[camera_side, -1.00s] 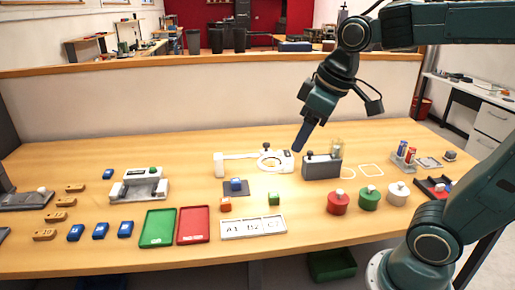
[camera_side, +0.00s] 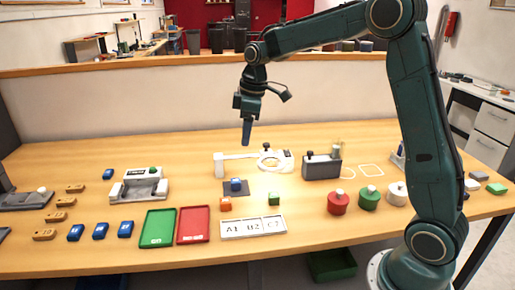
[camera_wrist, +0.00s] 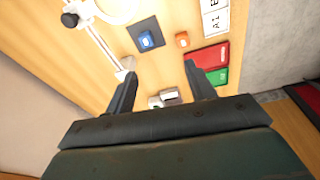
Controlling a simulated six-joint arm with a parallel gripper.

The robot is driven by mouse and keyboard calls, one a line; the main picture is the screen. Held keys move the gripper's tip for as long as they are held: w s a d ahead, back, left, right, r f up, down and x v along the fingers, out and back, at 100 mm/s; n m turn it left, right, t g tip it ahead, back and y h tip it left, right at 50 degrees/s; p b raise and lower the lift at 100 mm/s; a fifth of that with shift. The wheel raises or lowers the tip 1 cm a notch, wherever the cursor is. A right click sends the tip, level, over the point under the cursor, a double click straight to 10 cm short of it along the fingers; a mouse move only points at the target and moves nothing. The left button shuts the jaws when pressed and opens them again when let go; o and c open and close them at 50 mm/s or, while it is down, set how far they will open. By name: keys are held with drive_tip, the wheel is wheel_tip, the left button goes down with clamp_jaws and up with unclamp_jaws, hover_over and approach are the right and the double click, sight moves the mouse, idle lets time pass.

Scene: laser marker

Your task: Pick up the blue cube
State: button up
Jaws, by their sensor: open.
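The blue cube (camera_side: 236,184) sits on a small dark square mat (camera_side: 232,192) near the middle of the table. It also shows in the wrist view (camera_wrist: 146,40), upper middle, on the dark mat (camera_wrist: 138,29). My gripper (camera_side: 246,142) points down above the table, high over and slightly behind the blue cube. In the wrist view my gripper (camera_wrist: 158,73) has its two fingers spread apart with nothing between them. The cube lies beyond the fingertips, not touched.
A white fixture with a ring (camera_side: 238,157) is just behind the mat. Green (camera_side: 157,229) and red (camera_side: 193,226) trays and a white labelled strip (camera_side: 253,228) lie in front.

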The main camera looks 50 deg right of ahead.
drive_tip(key=w+d+f+n, duration=0.1)
drive_tip(key=w+d+f, duration=0.2)
drive_tip(key=f, duration=0.3)
drive_tip(key=shift+w+n+g, duration=0.3)
drive_tip(key=shift+w, duration=0.6)
drive_tip(key=shift+f, duration=0.2)
hover_over(236, 180)
drive_tip(key=shift+s+d+f, duration=0.1)
drive_tip(key=shift+d+f, duration=0.05)
drive_tip(key=shift+f, duration=1.25)
drive_tip(key=shift+s+d+f, duration=0.1)
drive_tip(key=shift+f, duration=1.25)
drive_tip(key=shift+d+f, duration=0.15)
drive_tip(key=shift+f, duration=1.25)
drive_tip(key=shift+w+a+f, duration=0.1)
drive_tip(key=shift+a+f, duration=0.1)
drive_tip(key=shift+f, duration=1.1)
drive_tip(key=shift+w+a+f, duration=0.1)
drive_tip(key=shift+a+f, duration=0.05)
drive_tip(key=shift+f, duration=1.1)
drive_tip(key=c, duration=1.1)
